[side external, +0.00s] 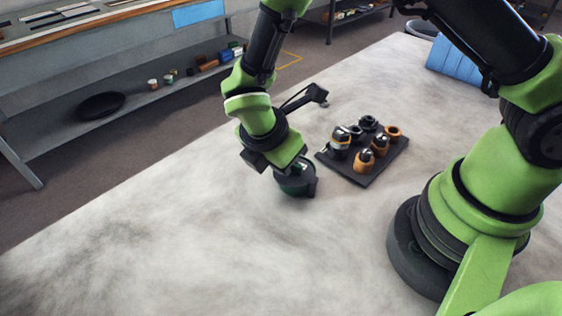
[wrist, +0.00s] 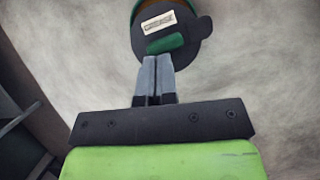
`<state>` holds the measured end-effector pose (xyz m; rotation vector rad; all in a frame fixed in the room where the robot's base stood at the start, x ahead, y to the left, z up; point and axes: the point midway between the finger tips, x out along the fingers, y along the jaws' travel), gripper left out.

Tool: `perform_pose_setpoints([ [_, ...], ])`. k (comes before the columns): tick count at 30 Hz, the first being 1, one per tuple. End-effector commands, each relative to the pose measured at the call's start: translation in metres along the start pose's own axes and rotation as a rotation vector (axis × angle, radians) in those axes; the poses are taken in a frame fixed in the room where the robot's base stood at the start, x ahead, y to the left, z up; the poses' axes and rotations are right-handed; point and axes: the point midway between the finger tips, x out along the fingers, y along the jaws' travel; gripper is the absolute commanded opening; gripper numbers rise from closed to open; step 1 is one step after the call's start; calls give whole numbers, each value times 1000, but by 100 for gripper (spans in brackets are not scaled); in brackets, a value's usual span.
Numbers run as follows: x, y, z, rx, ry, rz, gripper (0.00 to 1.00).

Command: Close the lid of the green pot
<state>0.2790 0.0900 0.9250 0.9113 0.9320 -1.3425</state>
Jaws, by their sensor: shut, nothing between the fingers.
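The green pot (side external: 297,189) stands on the pale table, partly hidden by my gripper in the side view. In the wrist view its green rim (wrist: 134,12) shows at the top edge, with a brown strip beside it. Its dark grey lid (wrist: 190,50) is round, with a side tab, a pale label and a green block-shaped handle (wrist: 165,43). The lid does not cover that brown strip. My gripper (wrist: 157,58) is shut, with nothing between its fingers. The fingertips are right beside the handle; I cannot tell whether they touch it.
A black tray (side external: 365,179) with several dark and orange round pieces lies to the right of the pot. A blue box (side external: 455,62) stands at the far right. The table's front left (side external: 150,240) is clear. Grey shelving (side external: 150,95) stands beyond the table's left edge.

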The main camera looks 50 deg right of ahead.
Motion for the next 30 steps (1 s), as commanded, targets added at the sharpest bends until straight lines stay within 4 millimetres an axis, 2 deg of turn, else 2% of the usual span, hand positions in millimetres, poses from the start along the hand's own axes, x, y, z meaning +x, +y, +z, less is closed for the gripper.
perform_pose_setpoints([
  [2, 4, 5, 9, 65, 0, -27, 0],
  [5, 6, 7, 12, 140, 0, -58, 0],
  [13, 5, 6, 12, 144, 0, -60, 0],
  [17, 4, 7, 9, 143, 0, -59, 0],
  [20, 0, 8, -2, 141, 0, -57, 0],
  [24, -11, 10, -30, 141, 1, -56, 0],
  [30, -63, 12, -26, 147, 5, -54, 0],
])
